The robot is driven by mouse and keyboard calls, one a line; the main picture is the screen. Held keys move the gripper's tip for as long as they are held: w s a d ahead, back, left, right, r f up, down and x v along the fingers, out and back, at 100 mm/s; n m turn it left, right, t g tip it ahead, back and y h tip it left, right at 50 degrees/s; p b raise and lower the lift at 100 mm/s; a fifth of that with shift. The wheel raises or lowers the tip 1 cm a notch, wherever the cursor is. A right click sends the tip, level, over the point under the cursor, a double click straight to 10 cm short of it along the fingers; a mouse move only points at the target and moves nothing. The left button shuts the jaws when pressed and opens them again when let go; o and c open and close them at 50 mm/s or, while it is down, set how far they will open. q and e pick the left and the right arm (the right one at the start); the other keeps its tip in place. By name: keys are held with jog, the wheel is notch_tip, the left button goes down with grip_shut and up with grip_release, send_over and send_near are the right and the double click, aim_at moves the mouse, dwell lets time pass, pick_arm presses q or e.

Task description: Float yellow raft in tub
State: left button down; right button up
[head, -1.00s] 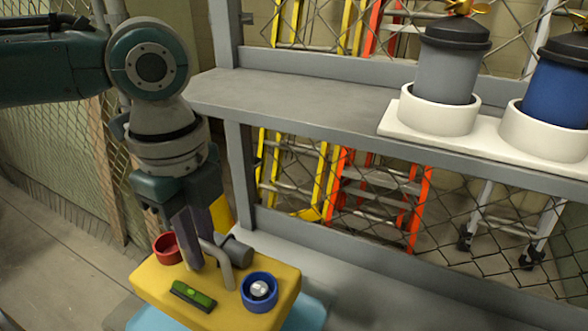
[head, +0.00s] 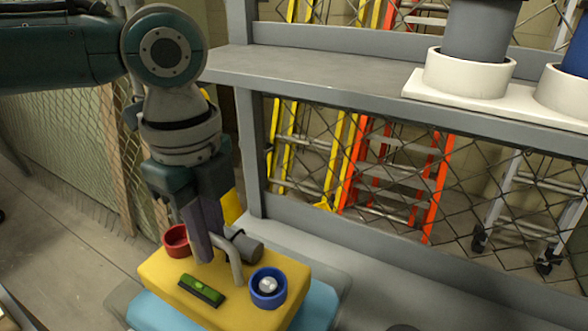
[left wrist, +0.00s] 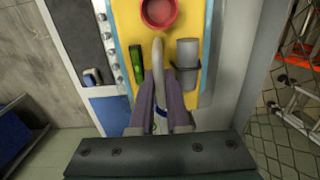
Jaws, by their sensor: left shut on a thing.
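The yellow raft (head: 172,275) is a thick block low in the head view. It carries a red cup (head: 177,240), a blue cup (head: 268,287) holding a silver ball, a green level (head: 202,289) and a grey cylinder (head: 245,247). My left gripper (head: 216,255) points down and is shut on the raft's grey bent handle (head: 236,262). The left wrist view shows the fingers (left wrist: 167,105) at the handle too. A light blue surface (head: 318,305), seemingly the tub's water, shows below and around the raft. I cannot tell whether they touch. My right gripper is out of view.
A grey shelf (head: 330,75) stands behind the raft, with a white base (head: 500,90) holding a grey thruster (head: 475,30) and a blue one. Beyond the wire mesh stand yellow and orange ladders (head: 395,170). A grey ledge (head: 400,285) lies right of the raft.

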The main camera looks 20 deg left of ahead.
aim_at(219, 271)
pick_arm(q)
jog(key=shift+f, duration=0.15)
jog(key=shift+f+b, duration=1.7)
jog(key=shift+f, duration=1)
jog(key=c, duration=0.8)
grip_release()
